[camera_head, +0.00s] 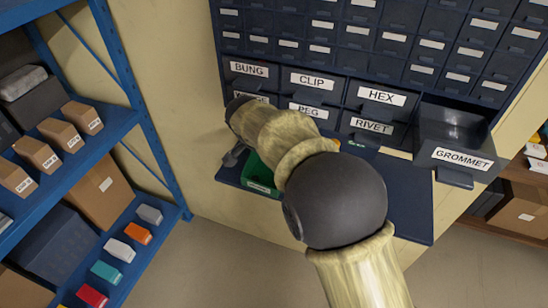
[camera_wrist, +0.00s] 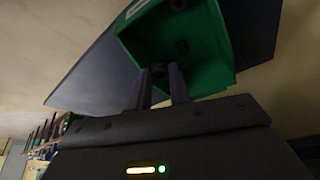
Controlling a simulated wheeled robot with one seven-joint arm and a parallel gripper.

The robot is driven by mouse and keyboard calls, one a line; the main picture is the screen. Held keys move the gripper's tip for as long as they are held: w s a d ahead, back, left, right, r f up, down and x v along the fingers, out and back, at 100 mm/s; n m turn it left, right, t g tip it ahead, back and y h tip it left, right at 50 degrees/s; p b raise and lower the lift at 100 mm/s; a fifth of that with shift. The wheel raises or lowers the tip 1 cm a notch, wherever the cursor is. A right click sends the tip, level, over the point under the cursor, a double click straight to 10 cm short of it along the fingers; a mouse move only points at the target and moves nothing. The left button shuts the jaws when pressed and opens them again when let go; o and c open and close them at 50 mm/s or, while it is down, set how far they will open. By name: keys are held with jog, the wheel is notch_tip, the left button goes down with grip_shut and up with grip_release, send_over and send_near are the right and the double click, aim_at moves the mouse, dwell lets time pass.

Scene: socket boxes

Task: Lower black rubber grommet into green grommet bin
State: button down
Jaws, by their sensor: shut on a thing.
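The green bin (camera_head: 258,187) sits on the dark blue shelf below the drawers, partly hidden behind my arm. My gripper (camera_wrist: 160,74) is shut on a small dark thing, apparently the black rubber grommet (camera_wrist: 159,71), at the bin's near side. The grommet is dim and mostly hidden between the fingers. I cannot tell its exact height over the bin floor. In the head view my arm hides the grommet.
The drawer labelled GROMMET (camera_head: 462,159) stands pulled out at the right, above the dark blue shelf (camera_head: 408,205). Closed labelled drawers, such as HEX (camera_head: 381,96), line the cabinet. A blue rack (camera_head: 150,150) with boxes stands at the left.

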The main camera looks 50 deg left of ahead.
jog(key=shift+f+b, duration=0.35)
jog(key=shift+f, duration=0.3)
jog(key=shift+f+b, duration=1)
jog(key=shift+f, duration=0.5)
dwell(1.4)
jog(key=c, duration=1.2)
grip_release()
jog(key=shift+r, duration=0.1)
jog(key=a+v, duration=0.1)
jog(key=v, duration=1.6)
jog(key=shift+d+b, duration=0.3)
jog(key=shift+d, duration=0.15)
jog(key=shift+r, duration=0.1)
